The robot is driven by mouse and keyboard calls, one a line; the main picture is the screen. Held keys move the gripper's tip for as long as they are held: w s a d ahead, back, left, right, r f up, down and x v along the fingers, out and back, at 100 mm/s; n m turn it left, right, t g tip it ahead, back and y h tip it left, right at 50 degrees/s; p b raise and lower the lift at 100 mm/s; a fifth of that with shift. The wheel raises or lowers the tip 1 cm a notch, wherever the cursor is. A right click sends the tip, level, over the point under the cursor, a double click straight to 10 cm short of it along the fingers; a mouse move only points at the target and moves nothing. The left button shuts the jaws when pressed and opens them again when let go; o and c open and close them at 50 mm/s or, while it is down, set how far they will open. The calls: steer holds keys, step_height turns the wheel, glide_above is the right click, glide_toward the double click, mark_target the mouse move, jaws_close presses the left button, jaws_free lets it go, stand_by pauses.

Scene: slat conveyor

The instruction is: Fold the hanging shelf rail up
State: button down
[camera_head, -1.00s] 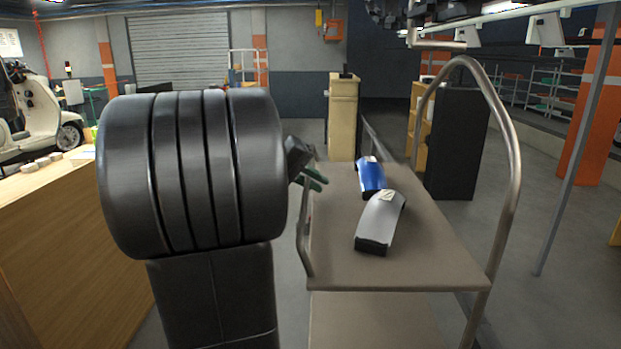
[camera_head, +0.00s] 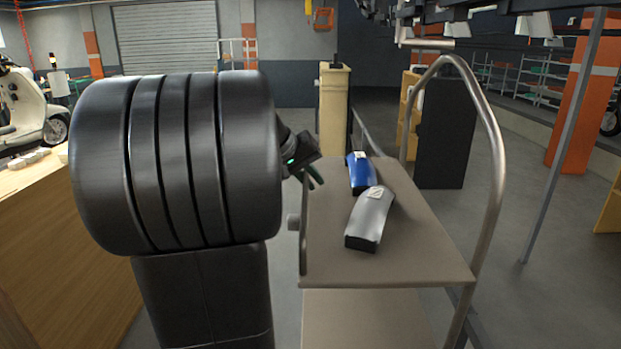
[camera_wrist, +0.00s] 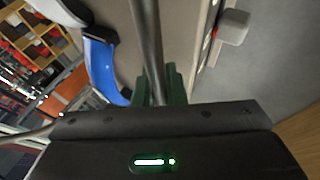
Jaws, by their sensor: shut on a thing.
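The shelf rail (camera_head: 303,240) is a thin grey metal bar at the left edge of the cart's top shelf (camera_head: 400,248). In the wrist view the rail (camera_wrist: 147,45) runs from the top edge down between my green fingers. My gripper (camera_head: 313,175) is at the shelf's left edge, partly hidden behind my dark arm. The wrist view shows my gripper (camera_wrist: 160,85) shut on the rail. The rail's exact tilt is hard to tell, since my arm hides its far part.
A blue-topped item (camera_head: 361,175) and a grey-topped item (camera_head: 370,215) lie on the shelf, right of my gripper. The cart's tall curved handle (camera_head: 497,150) stands at the right. A wooden counter (camera_head: 60,250) is at the left. A small grey block (camera_wrist: 235,27) sits outside the shelf edge.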

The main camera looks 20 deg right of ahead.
steer(key=shift+r, duration=0.2)
steer(key=c, duration=1.5)
jaws_free()
steer(key=shift+f, duration=0.1)
steer(key=v, duration=1.3)
steer(key=shift+a+r, duration=0.25)
steer(key=shift+s, duration=0.15)
steer(key=x, duration=1.3)
steer(key=shift+d+f, duration=0.25)
steer(key=shift+f, duration=0.15)
